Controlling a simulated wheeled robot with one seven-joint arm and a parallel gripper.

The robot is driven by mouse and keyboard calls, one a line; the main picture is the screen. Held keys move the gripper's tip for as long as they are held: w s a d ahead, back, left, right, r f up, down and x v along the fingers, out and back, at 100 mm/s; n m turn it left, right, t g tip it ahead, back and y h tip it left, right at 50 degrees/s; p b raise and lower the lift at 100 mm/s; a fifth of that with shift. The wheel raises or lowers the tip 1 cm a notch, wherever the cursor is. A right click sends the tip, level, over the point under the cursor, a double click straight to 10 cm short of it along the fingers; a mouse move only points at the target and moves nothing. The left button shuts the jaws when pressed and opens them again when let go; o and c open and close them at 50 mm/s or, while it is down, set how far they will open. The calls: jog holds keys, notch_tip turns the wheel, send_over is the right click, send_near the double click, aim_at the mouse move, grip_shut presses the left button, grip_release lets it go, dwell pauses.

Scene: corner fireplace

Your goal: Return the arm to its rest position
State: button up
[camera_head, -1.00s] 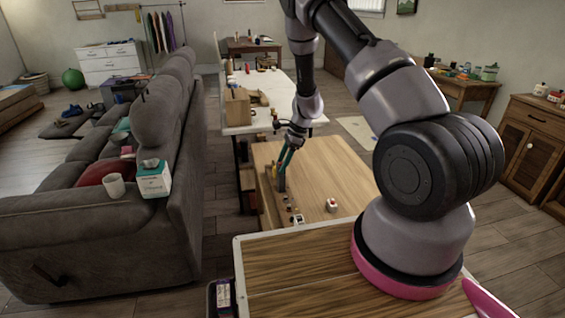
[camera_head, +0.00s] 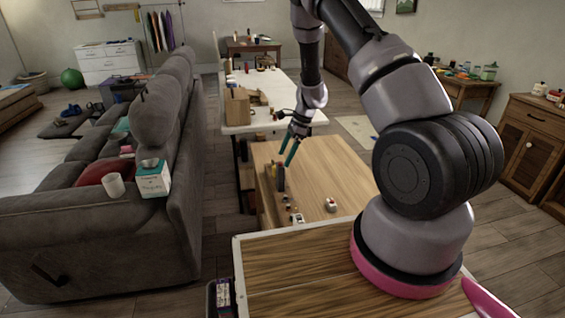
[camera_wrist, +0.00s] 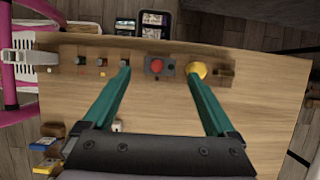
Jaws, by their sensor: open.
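My gripper (camera_head: 289,151) is open and empty, with its teal fingers spread above the wooden table (camera_head: 335,170) in the head view. A dark upright block (camera_head: 280,178) stands on the table just below the fingertips. In the wrist view the two teal fingers of my gripper (camera_wrist: 160,84) are wide apart over the table top. A grey block with a red button (camera_wrist: 158,66) and a yellow round thing (camera_wrist: 197,70) lie beyond and between the fingertips. My arm reaches up and out over the table.
A white table (camera_head: 238,126) with a cardboard box (camera_head: 237,106) stands behind. A grey sofa (camera_head: 60,222) is at the left, carrying a white cup (camera_head: 113,185) and a tissue box (camera_head: 152,179). A small red-and-white object (camera_head: 331,205) sits on the table. A wooden cabinet (camera_head: 530,140) stands at the right.

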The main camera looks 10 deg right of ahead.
jog(key=s+d+r+n+t, duration=0.1)
jog(key=s+r+n, duration=0.3)
jog(key=r, duration=1.2)
jog(key=s+d+r+n+t, duration=0.15)
jog(key=s+r, duration=0.45)
jog(key=r, duration=1)
jog(key=s+r+n+t+h, duration=0.1)
jog(key=s+r+n, duration=0.3)
jog(key=s, duration=0.6)
jog(key=s+d+r+n+t+h, duration=0.1)
jog(key=s+r+n+t, duration=0.2)
jog(key=s+r, duration=0.4)
jog(key=s+n, duration=0.1)
jog(key=s, duration=0.2)
jog(key=shift+d+t, duration=0.15)
jog(key=shift+t, duration=0.2)
